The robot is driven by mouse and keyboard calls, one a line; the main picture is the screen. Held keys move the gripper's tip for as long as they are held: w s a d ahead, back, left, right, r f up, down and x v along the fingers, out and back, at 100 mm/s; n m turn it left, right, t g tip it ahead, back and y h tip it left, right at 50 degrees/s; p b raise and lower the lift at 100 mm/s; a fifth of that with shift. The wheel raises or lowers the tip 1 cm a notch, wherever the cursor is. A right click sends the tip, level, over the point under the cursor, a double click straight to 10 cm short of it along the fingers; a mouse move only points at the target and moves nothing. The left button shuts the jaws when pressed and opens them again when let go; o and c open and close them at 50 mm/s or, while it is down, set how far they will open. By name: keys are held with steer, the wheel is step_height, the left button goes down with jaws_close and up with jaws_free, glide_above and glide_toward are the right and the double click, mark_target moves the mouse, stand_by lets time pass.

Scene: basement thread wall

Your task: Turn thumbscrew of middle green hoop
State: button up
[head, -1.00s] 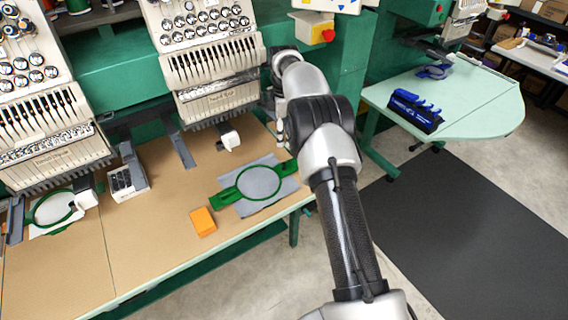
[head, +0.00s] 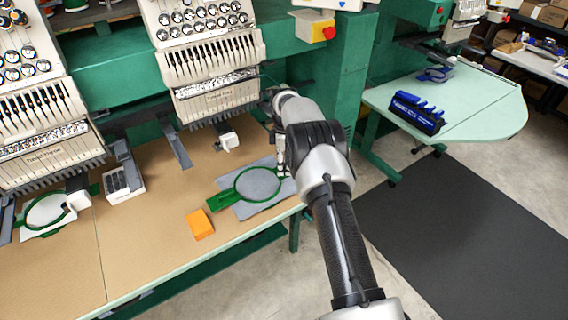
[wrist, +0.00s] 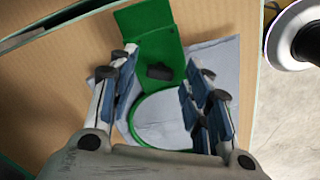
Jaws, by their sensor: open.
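The middle green hoop (head: 237,185) lies flat on the brown table with grey fabric (head: 257,184) in its ring. In the wrist view the hoop's green bracket (wrist: 150,40) points away, and the dark thumbscrew (wrist: 159,72) sits where the bracket meets the ring. My gripper (wrist: 158,86) is open, its two blue-padded fingers on either side of the thumbscrew, apart from it in the picture. I cannot tell the height of the fingertips above the hoop. In the head view my arm hides the hoop's right end and most of my gripper (head: 283,162).
An orange block (head: 200,224) lies in front of the hoop. Embroidery machine heads (head: 210,75) stand behind it. A second green hoop (head: 48,209) is at the far left, near a grey-white caddy (head: 122,182). The table's front edge is close to the hoop.

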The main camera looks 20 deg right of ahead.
steer(key=c, duration=1.1)
steer(key=shift+o, duration=0.2)
steer(key=shift+m, duration=0.3)
steer(key=m+p, duration=0.1)
steer(key=m, duration=0.4)
steer(key=shift+m, duration=0.3)
steer(key=m, duration=0.5)
steer(key=shift+m+p, duration=0.3)
steer(key=shift+p, duration=0.05)
steer(key=o, duration=1.1)
steer(key=shift+c, duration=0.2)
